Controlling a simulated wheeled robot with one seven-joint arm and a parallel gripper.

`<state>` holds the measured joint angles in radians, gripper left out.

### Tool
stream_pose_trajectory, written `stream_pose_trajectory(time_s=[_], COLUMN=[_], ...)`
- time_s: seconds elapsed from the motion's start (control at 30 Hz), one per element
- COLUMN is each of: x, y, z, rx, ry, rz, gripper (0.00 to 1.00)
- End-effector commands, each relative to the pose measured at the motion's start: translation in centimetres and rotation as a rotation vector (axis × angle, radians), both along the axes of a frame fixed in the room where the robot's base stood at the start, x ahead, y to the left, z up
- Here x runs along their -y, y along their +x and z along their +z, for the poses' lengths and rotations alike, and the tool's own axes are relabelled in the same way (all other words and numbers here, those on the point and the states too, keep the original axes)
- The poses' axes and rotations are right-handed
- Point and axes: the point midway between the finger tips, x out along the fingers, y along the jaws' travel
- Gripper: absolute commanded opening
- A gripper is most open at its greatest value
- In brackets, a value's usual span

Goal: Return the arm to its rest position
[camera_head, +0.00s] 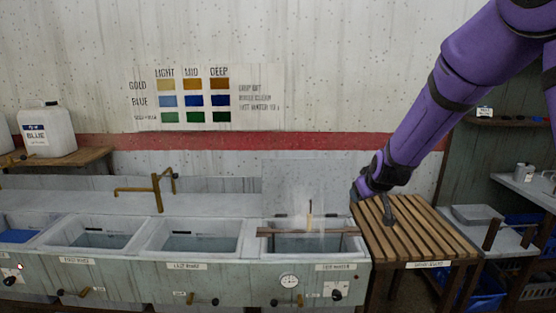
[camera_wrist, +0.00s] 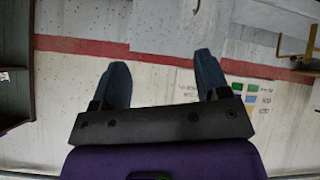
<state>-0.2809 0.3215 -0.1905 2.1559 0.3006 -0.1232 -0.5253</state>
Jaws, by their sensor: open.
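My purple arm reaches in from the upper right in the head view. My gripper (camera_head: 389,211) hangs over or close to the left part of the slatted wooden rack table (camera_head: 440,240); I cannot tell whether it touches the slats. In the wrist view my gripper (camera_wrist: 164,82) shows two blue-grey fingers set wide apart. Nothing is between them, and the wall with its red stripe shows beyond.
Several sinks stand in a row; the rightmost basin (camera_head: 310,243) has a wooden bar (camera_head: 308,233) across it. A brass tap (camera_head: 157,190) rises behind. A white jug (camera_head: 48,130) stands on a left shelf. A colour chart (camera_head: 193,101) hangs on the wall. Shelves stand at right.

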Motion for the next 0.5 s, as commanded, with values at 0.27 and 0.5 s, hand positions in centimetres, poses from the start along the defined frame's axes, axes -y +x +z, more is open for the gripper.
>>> stream_pose_trajectory(time_s=[0.27, 0.5], x=[1.2, 2.2], y=[-7.3, -14.8], z=[7.4, 11.9], rx=[-0.072, -0.139], ry=[0.123, 0.190], rz=[-0.027, -0.056], gripper=[0.69, 0.69])
